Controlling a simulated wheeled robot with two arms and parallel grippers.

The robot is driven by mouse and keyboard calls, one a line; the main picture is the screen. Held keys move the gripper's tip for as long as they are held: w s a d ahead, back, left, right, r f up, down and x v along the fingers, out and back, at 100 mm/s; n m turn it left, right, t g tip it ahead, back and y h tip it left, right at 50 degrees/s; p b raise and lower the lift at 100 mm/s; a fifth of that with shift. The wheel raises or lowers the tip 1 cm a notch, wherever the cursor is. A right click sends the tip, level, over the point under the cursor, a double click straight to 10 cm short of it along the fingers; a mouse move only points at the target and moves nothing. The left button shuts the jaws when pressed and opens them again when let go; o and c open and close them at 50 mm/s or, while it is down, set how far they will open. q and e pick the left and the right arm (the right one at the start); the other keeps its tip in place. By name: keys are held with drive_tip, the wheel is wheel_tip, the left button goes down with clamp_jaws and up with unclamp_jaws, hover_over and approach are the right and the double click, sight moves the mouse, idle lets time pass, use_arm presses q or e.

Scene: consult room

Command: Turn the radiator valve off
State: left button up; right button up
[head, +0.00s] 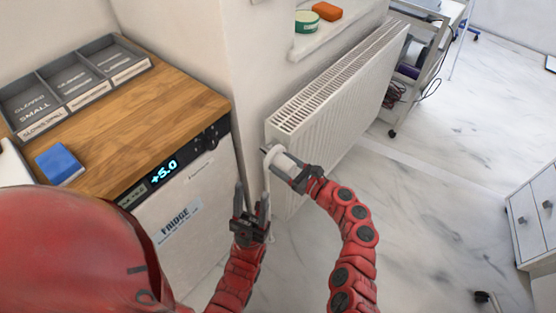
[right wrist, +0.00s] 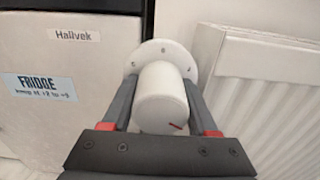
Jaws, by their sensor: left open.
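The radiator valve is a white round knob (head: 283,158) at the near end of the white radiator (head: 345,85). In the right wrist view the knob (right wrist: 161,98) has a small red mark low on its face and a pale marked collar (right wrist: 160,52) behind it. My right gripper (head: 292,170) has one finger on each side of the knob and looks closed on it; the contact is hard to see. My left gripper (head: 251,205) is open and empty, pointing up in front of the fridge's right edge, below the valve.
A fridge (head: 180,220) with a wooden top stands left of the radiator, bearing a grey divided tray (head: 72,88) and a blue box (head: 58,163). A windowsill holds a green tin (head: 306,21) and an orange block (head: 327,11).

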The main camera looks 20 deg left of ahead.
drive_tip(key=c, duration=0.6)
drive_tip(key=shift+c, duration=0.2)
drive_tip(key=shift+n, duration=0.4)
drive_tip(key=n+b, duration=0.3)
drive_tip(key=n, duration=0.1)
drive_tip(key=shift+w+f+n, duration=0.1)
drive_tip(key=shift+f+n, duration=0.05)
drive_tip(key=shift+n, duration=0.15)
drive_tip(key=n+b, duration=0.4)
drive_tip(key=n, duration=0.1)
drive_tip(key=shift+b, duration=0.3)
drive_tip(key=n+b, duration=0.2)
drive_tip(key=n, duration=0.1)
drive_tip(key=shift+d, duration=0.1)
drive_tip(key=n+b, duration=0.7)
drive_tip(key=shift+r+n+b, duration=0.15)
drive_tip(key=shift+n+b, duration=0.8)
drive_tip(key=shift+r+n+b, duration=0.15)
drive_tip(key=shift+n+b, duration=0.75)
drive_tip(key=shift+n, duration=0.05)
